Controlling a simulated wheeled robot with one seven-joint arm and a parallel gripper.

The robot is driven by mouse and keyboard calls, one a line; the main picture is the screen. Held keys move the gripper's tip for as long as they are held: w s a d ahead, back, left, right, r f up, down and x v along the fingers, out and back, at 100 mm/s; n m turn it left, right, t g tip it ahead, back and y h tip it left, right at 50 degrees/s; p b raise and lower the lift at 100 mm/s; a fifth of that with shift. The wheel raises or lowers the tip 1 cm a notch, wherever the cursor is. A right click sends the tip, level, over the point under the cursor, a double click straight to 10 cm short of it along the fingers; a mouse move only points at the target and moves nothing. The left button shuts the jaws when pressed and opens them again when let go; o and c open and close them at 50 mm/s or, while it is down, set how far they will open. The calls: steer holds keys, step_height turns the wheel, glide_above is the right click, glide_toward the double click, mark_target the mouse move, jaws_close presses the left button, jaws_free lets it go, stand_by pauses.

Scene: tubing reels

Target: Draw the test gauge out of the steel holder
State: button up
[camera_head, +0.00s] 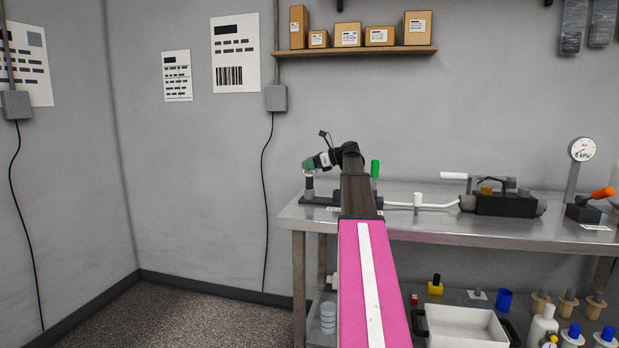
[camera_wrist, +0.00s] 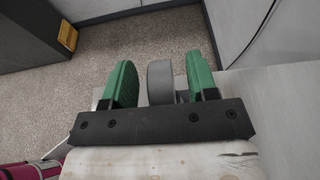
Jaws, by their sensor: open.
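My gripper (camera_head: 308,165) is at the left end of the steel bench, its green fingers just above a small upright grey piece (camera_head: 309,183) on a dark base. In the wrist view my gripper (camera_wrist: 163,72) is open, with a round grey piece (camera_wrist: 160,82) between its two green fingers. This piece looks nearer the right finger, and I cannot tell whether it touches. It may be the test gauge's top; I cannot tell for sure. The steel holder is not clearly made out. A round dial marked kPa (camera_head: 582,149) stands far right on a grey post.
A white bin (camera_head: 465,328) and several small fittings stand on the lower shelf. A wall stands behind.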

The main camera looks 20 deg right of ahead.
jaws_close()
steer(key=shift+r, duration=0.2)
steer(key=shift+r, duration=0.65)
step_height(320, 180, up, 3)
steer(key=shift+f, duration=0.2)
steer(key=s+a+r, duration=0.4)
steer(key=a+r, duration=0.2)
steer(key=a, duration=0.5)
steer(key=shift+s+r, duration=0.2)
steer(key=shift+r, duration=0.2)
